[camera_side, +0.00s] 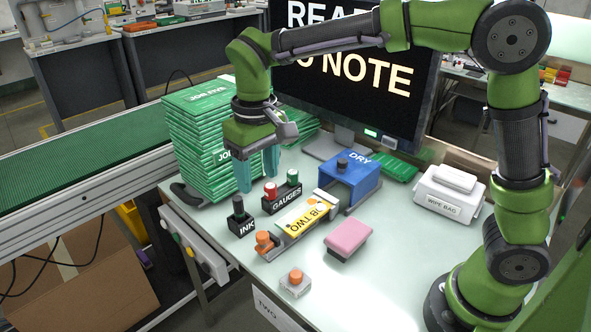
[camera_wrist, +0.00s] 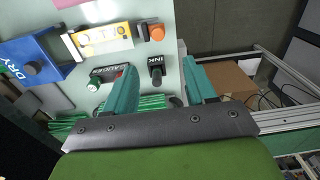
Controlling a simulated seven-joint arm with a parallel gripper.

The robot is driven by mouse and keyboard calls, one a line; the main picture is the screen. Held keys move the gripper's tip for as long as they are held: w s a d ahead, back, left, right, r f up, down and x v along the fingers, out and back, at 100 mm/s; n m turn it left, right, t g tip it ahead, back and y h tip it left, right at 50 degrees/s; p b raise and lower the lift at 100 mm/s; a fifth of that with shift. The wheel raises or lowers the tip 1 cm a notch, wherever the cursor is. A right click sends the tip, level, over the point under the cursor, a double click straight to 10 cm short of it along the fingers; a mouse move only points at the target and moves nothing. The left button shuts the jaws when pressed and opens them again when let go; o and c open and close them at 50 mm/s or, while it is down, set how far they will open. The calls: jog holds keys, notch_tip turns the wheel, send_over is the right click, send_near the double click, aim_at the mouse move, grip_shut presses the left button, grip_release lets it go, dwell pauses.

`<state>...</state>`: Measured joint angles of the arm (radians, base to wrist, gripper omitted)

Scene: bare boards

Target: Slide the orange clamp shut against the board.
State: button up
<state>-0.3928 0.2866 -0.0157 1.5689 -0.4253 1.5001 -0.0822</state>
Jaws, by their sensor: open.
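The orange clamp (camera_side: 264,240) sits at the near left end of a grey fixture (camera_side: 284,240).
The INK stand (camera_side: 239,218) and GAUGES block (camera_side: 283,196) stand between gripper and clamp. A blue DRY box (camera_side: 352,184) is at the board's far end. A pink block (camera_side: 348,238) and an orange-topped grey block (camera_side: 296,282) stand nearby. Green stacks (camera_side: 205,140) rise at left.

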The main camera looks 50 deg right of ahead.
aim_at(264, 236)
notch_tip(264, 236, down, 16)
jog(key=shift+d+r, duration=0.15)
jog(key=shift+r, duration=0.1)
dwell(0.5)
grip_shut()
